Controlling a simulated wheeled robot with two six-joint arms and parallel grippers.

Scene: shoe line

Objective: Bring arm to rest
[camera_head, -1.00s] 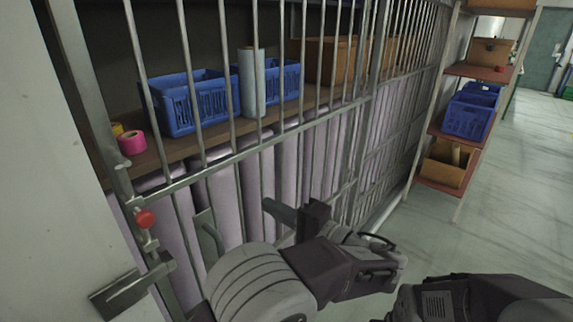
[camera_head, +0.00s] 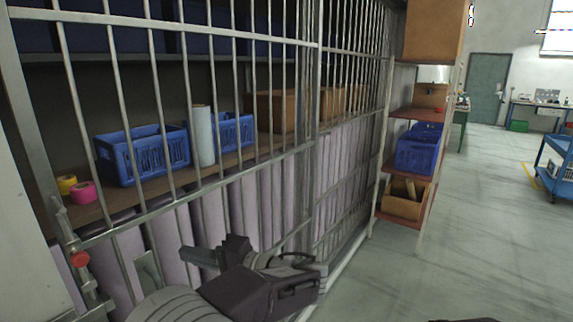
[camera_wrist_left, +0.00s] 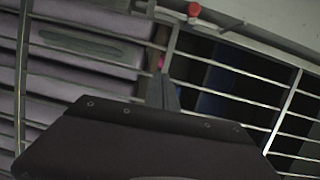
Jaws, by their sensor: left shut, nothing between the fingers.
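My left arm comes in from the bottom left of the head view, bent, with its left gripper (camera_head: 193,256) close in front of the barred cage door (camera_head: 190,208). The gripper points to the left, toward the bars. In the left wrist view the fingers (camera_wrist_left: 163,92) are together with nothing between them, and the bars lie beyond them. A red knob (camera_head: 80,259) on the door's latch also shows in the wrist view (camera_wrist_left: 193,9). My right gripper is out of view; only a dark bit of my body shows at the bottom edge.
Behind the bars, a shelf holds blue crates (camera_head: 145,155), a pale roll (camera_head: 203,135), pink tape (camera_head: 83,193) and brown boxes (camera_head: 275,111). An open rack (camera_head: 408,168) stands to the right. A blue cart (camera_head: 555,165) is at the far right. The floor (camera_head: 470,235) between is clear.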

